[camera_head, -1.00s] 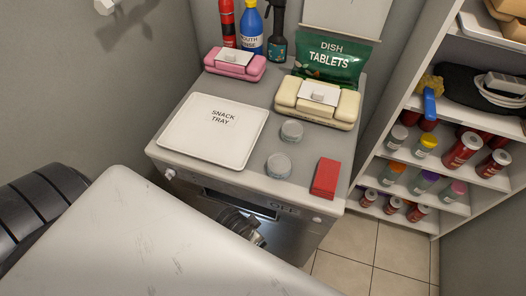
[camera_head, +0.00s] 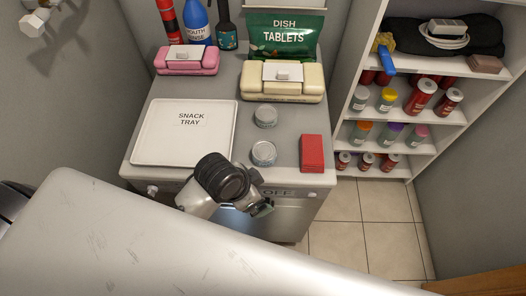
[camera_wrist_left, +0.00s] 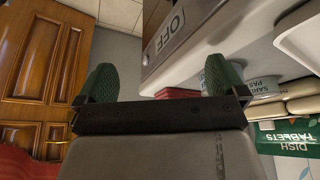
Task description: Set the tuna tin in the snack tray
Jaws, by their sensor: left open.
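Two small round grey tins stand on the counter: a near tin (camera_head: 263,153) and a far tin (camera_head: 265,116). Their lids show no readable label, so I cannot tell which is the tuna. In the left wrist view a tin (camera_wrist_left: 262,85) carries a partly readable label that seems to begin "SAR". The white snack tray (camera_head: 185,145) lies flat and empty left of the tins. My left gripper (camera_head: 262,208) is in front of the counter edge, below the near tin. Its green fingers (camera_wrist_left: 162,78) are spread apart with nothing between them. My right gripper is not in view.
A red box (camera_head: 312,153) lies right of the near tin. A cream case (camera_head: 282,82), a pink case (camera_head: 187,60) and a dish tablets bag (camera_head: 285,36) stand behind. Shelves (camera_head: 410,110) with jars and cans are at the right. The counter front (camera_head: 285,205) is close to my gripper.

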